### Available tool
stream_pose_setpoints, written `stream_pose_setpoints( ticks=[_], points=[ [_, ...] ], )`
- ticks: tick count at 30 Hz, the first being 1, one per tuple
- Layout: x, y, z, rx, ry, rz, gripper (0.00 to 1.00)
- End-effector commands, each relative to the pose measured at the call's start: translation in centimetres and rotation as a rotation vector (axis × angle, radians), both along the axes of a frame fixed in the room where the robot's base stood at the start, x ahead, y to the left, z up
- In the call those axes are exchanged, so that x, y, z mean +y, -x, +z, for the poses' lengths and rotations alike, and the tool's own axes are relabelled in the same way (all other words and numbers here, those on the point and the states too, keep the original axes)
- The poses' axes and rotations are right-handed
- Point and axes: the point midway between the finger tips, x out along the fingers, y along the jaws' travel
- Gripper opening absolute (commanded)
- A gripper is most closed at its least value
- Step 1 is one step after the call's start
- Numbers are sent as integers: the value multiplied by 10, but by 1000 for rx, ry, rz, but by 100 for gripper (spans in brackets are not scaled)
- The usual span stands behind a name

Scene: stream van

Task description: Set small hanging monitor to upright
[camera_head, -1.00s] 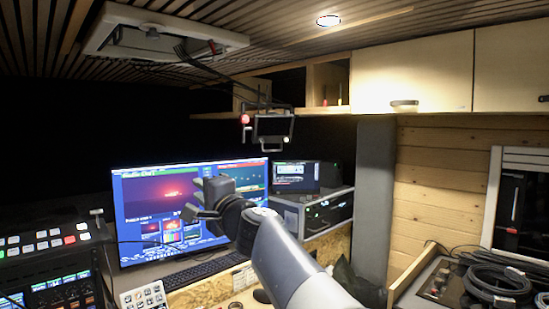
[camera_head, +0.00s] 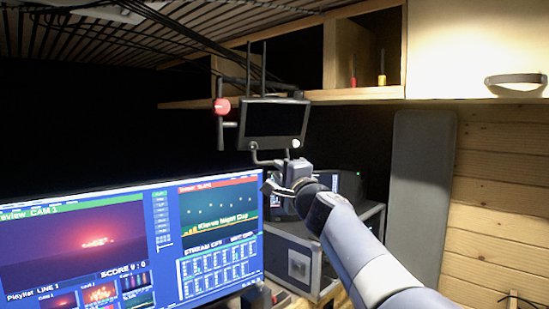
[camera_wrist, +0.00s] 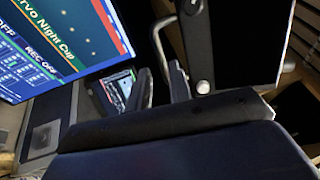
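The small hanging monitor (camera_head: 274,119) hangs at upper centre in the head view, its dark screen facing me. A red knob (camera_head: 221,106) is at its left and a curved metal handle (camera_head: 264,160) is below its lower edge. I cannot tell its exact tilt. In the wrist view the dark monitor (camera_wrist: 250,40) is at upper right, with the handle (camera_wrist: 157,42) left of it. My gripper (camera_head: 284,184) is just below the monitor, close to the handle. In the wrist view its two fingers (camera_wrist: 161,86) stand apart, with the handle's end close to them; contact is unclear.
A large lit screen (camera_head: 130,245) fills the lower left. A grey equipment case (camera_head: 300,262) with a small screen stands below and behind my gripper. Wooden cabinets (camera_head: 470,50) are at upper right. Cables (camera_head: 120,15) run along the ceiling above the monitor.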

Motion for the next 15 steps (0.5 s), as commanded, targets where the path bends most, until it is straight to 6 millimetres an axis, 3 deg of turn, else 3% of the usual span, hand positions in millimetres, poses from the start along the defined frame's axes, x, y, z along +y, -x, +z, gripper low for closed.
stream_pose_setpoints(
  ticks=[6, 15],
  points=[
    [14, -34, 11, 1, 1, 1, 20],
    [25, -63, 15, 1, 1, 0, 20]
  ],
)
